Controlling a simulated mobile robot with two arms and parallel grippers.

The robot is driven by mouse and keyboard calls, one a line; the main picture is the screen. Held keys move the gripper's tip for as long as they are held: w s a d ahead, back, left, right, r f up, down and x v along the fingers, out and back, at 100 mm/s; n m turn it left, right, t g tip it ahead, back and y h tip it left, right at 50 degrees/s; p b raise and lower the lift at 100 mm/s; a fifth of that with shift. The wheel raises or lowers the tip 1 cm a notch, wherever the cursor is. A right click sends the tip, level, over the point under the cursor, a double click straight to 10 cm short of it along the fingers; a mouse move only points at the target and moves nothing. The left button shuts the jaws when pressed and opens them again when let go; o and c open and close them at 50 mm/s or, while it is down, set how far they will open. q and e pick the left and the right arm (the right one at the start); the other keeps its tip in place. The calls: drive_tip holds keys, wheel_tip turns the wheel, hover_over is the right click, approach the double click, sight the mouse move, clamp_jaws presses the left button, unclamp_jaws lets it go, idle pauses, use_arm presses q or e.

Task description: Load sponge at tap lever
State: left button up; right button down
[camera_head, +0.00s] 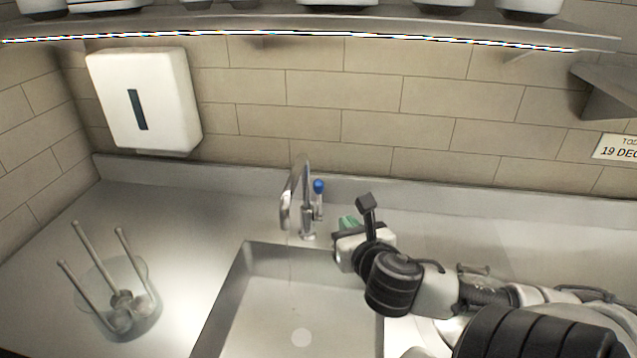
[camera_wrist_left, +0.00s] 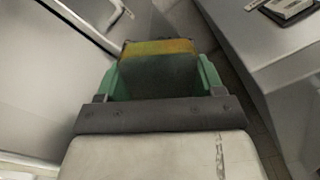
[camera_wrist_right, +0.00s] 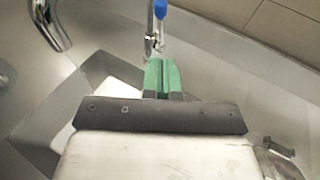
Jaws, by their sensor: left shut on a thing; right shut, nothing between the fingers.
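A chrome tap (camera_head: 304,200) stands at the back edge of the sink, with a blue-tipped lever (camera_head: 318,187) on its right side. My right gripper (camera_head: 348,222) is just right of the tap, its green fingers partly hidden by its own body. In the right wrist view its fingers (camera_wrist_right: 163,76) are shut with nothing between them, and the blue lever (camera_wrist_right: 160,12) is just beyond their tips. In the left wrist view my left gripper (camera_wrist_left: 158,75) is shut on a sponge (camera_wrist_left: 158,68), yellow-orange along the top edge and dark below. The left gripper is outside the head view.
The sink basin (camera_head: 285,290) lies in front of the tap. A clear container (camera_head: 141,310) with several metal ladles stands on the left counter. A white dispenser (camera_head: 165,100) hangs on the wall, and a shelf (camera_head: 330,24) runs above. The counter between container and tap is clear.

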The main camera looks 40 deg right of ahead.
sight(321, 186)
use_arm(q)
wheel_tip(321, 186, up, 3)
drive_tip(key=p, duration=0.3)
use_arm(e)
drive_tip(key=x, duration=0.9)
drive_tip(key=r+x, duration=0.1)
drive_tip(key=x, duration=0.3)
drive_tip(key=shift+w+d, duration=0.2)
drive_tip(key=shift+w, duration=0.25)
use_arm(q)
drive_tip(key=shift+r+p, duration=0.3)
use_arm(e)
drive_tip(key=shift+d+r, duration=0.15)
drive_tip(key=shift+r, duration=0.15)
use_arm(q)
wheel_tip(321, 186, up, 2)
drive_tip(key=shift+r+p, duration=0.1)
drive_tip(key=shift+p, duration=0.9)
drive_tip(key=shift+r, duration=0.1)
use_arm(e)
drive_tip(key=shift+w+d+r, duration=0.3)
drive_tip(key=shift+w+d, duration=0.4)
drive_tip(key=shift+d, duration=0.15)
